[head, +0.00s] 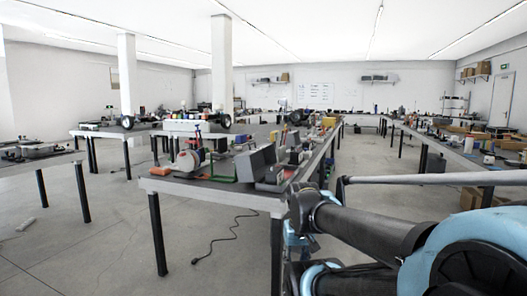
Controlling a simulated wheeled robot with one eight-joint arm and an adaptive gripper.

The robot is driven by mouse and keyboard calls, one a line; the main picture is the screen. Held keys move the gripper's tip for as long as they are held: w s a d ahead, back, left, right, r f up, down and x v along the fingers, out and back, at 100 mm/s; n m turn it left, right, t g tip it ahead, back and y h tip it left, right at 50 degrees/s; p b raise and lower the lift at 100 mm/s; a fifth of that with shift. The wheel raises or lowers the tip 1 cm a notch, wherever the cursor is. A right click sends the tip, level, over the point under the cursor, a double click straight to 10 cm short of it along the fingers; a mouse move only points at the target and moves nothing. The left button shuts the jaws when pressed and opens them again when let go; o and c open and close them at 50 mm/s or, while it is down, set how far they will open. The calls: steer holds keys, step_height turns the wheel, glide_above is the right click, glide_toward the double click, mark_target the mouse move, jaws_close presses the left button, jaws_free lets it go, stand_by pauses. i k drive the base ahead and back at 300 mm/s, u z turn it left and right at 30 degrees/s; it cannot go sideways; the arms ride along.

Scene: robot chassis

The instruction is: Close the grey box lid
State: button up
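A dark grey box (250,166) stands near the front end of the long middle table. A large flat grey panel faces me there and looks like its raised lid, but at this size I cannot tell lid from wall for sure. Lower grey parts (273,178) sit just right of it. My arm reaches in from the lower right, and its joint is just right of the table's front corner, apart from the box in the picture. I cannot make out my gripper or its fingers.
The table (218,190) also holds a red and white machine (190,160), an orange block (160,171) and clutter behind the box. A black cable (228,238) lies on the floor in front. Open floor (110,250) is at the left.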

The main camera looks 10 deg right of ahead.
mark_target(258, 158)
steer(key=i, duration=0.9)
steer(key=u, duration=0.1)
